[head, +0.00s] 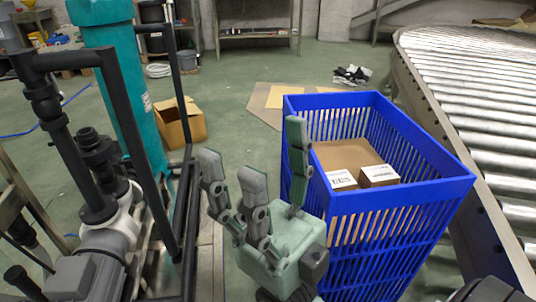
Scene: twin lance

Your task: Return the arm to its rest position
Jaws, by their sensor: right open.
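My right gripper (254,165) is a grey-green hand with several jointed fingers, in the lower middle of the head view. Its fingers point up and are spread apart. It is open, with nothing between the fingers. It shows in front of the left side of a blue slatted crate (401,197), and one finger overlaps the crate's left wall in the picture. I cannot tell whether it touches the crate. Most of my right arm is below the frame. My left gripper is not in view.
Brown boxes (379,175) with white labels lie inside the crate. A roller conveyor (478,95) runs along the right. Black pipes and a teal column (128,95) stand close on the left. An open cardboard box (181,124) sits on the floor.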

